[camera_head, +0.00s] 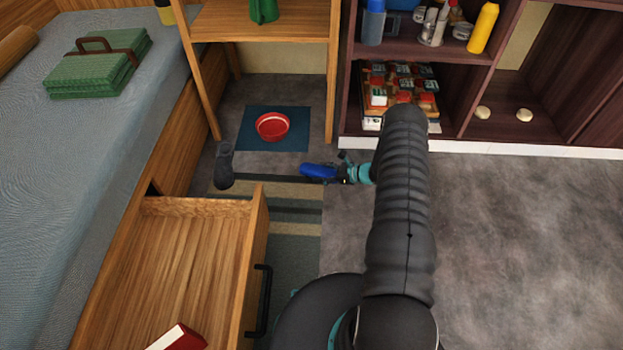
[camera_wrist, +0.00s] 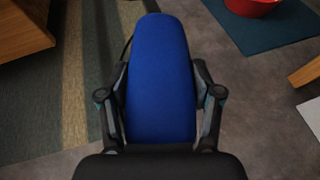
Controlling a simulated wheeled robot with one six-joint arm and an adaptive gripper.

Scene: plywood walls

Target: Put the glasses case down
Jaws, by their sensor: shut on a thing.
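The blue glasses case (camera_head: 319,171) is held in my gripper (camera_head: 346,172) above the floor, in front of the wooden shelf stand. In the wrist view the glasses case (camera_wrist: 160,80) points away from me, with one finger of my gripper (camera_wrist: 160,105) on each side of it. The fingers are shut on the case. Its near end is hidden behind the dark gripper body.
An open wooden drawer (camera_head: 180,240) with a red object in it is at the lower left. A red bowl (camera_head: 272,126) sits on a blue mat (camera_head: 296,140). A bed (camera_head: 60,180) is at left, a dark shelf unit (camera_head: 480,90) behind. Grey floor (camera_head: 530,240) at right is clear.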

